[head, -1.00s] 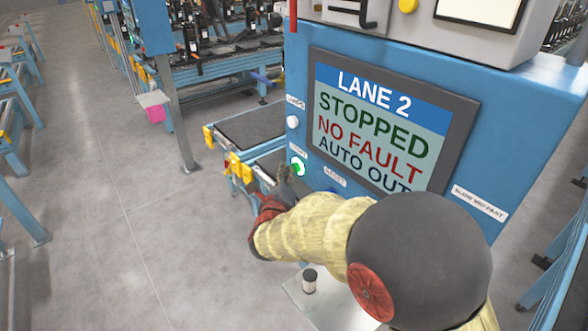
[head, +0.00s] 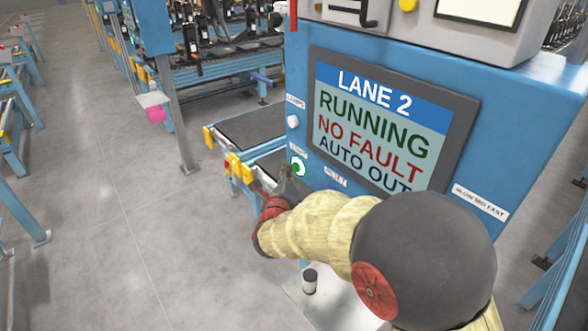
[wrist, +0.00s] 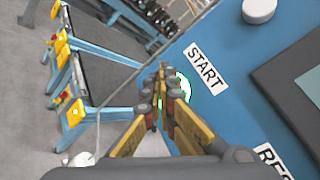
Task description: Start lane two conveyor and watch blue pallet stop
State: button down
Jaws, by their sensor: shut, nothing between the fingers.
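The blue lane 2 control panel (head: 500,160) fills the right of the head view. Its screen (head: 375,125) reads LANE 2, RUNNING, NO FAULT, AUTO OUT. The round green-lit start button (head: 298,167) is on the panel's left side; in the wrist view its lit ring (wrist: 184,88) shows beside the START label (wrist: 206,68), partly hidden by my fingers. My gripper (wrist: 163,75) is shut and empty, its fingertips at the button; I cannot tell whether they touch it. It also shows in the head view (head: 285,177). The conveyor (head: 247,126) runs behind the panel. I see no blue pallet.
A white button (head: 293,121) sits above the start button. A small dark-lidded jar (head: 310,281) stands on a pale plate below my arm. Yellow blocks (head: 237,164) line the conveyor end. Open grey floor (head: 100,220) lies to the left.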

jog(key=shift+a, duration=0.1)
dwell(0.4)
jog(key=shift+s+a, duration=0.45)
jog(key=shift+a, duration=0.15)
jog(key=s+a, duration=0.2)
jog(key=a, duration=0.1)
jog(key=s+a+p, duration=0.1)
jog(key=shift+a, duration=0.15)
jog(key=shift+w+m, duration=0.1)
jog(key=shift+m, duration=0.2)
dwell(0.7)
